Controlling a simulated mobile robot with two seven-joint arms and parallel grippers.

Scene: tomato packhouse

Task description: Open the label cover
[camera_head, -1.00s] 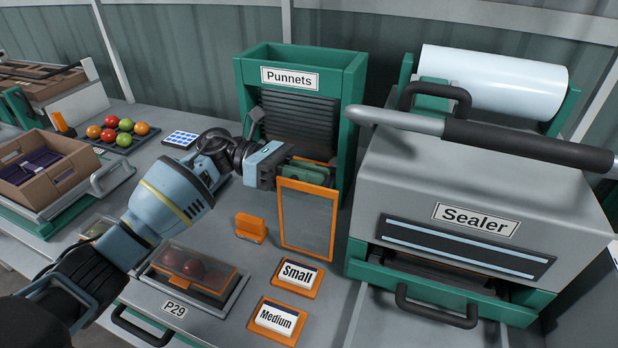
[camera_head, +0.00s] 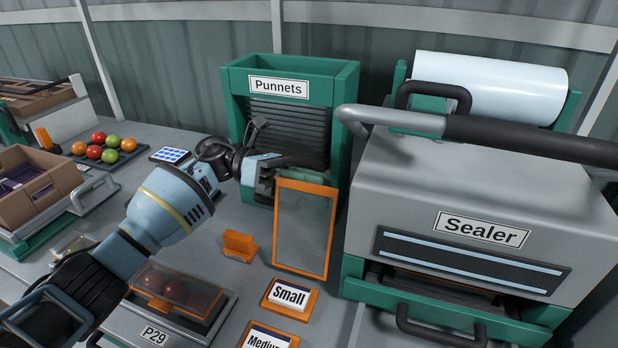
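The label cover (camera_head: 304,228) is a clear panel in an orange frame. It stands raised on the grey bench, behind the Small label block (camera_head: 289,296). My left gripper (camera_head: 276,178) is at the cover's upper left corner, close to the frame. Its fingertips are partly hidden behind the cover's top edge, so I cannot tell whether they touch it or how far apart they are. The Medium label block (camera_head: 268,338) is cut by the bottom edge of the picture. My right gripper is not in view.
The green Punnets dispenser (camera_head: 345,100) stands close behind my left gripper. The large grey Sealer (camera_head: 480,185) stands to the right of the cover. A small orange block (camera_head: 239,244) and the P29 tray (camera_head: 228,300) are at the left. Bare bench lies between them.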

